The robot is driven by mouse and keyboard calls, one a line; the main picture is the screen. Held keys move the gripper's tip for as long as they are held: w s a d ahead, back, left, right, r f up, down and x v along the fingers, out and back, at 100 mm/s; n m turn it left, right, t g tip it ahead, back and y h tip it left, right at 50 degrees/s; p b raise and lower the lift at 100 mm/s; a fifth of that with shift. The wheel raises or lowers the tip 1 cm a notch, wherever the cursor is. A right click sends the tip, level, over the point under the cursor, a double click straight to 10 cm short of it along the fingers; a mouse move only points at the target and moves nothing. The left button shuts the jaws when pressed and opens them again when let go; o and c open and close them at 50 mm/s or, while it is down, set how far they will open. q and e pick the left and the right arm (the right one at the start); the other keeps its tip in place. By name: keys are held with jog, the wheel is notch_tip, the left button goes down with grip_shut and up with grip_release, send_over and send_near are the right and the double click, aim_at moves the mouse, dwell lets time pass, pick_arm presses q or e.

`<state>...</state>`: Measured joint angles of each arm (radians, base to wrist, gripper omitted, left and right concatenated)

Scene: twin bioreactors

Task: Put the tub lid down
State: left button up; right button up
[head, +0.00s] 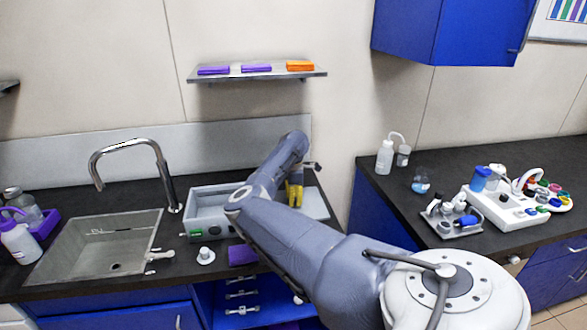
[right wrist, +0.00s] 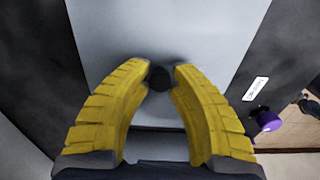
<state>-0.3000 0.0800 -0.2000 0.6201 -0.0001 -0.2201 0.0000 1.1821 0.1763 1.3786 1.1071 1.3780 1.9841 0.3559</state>
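The grey open tub (head: 207,207) stands on the dark counter right of the sink. The tub lid, a pale flat plate (head: 316,204), is at the tub's right side, partly hidden by my right arm. In the right wrist view the lid (right wrist: 165,30) fills the middle, with a dark round knob (right wrist: 159,78) on it. My right gripper (head: 294,190) has yellow fingers, and its tips (right wrist: 160,72) are closed around the knob. Whether the lid touches the counter is hard to tell. My left gripper is not in view.
A sink (head: 95,250) with a tall faucet (head: 160,165) is at left. A small white stand (head: 205,255) and a purple cloth (head: 243,255) lie in front of the tub. A shelf (head: 257,75) hangs above. The right counter (head: 450,175) holds bottles and instruments.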

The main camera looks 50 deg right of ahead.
jog(key=shift+o, duration=0.9)
notch_tip(320, 180, up, 12)
dwell(0.4)
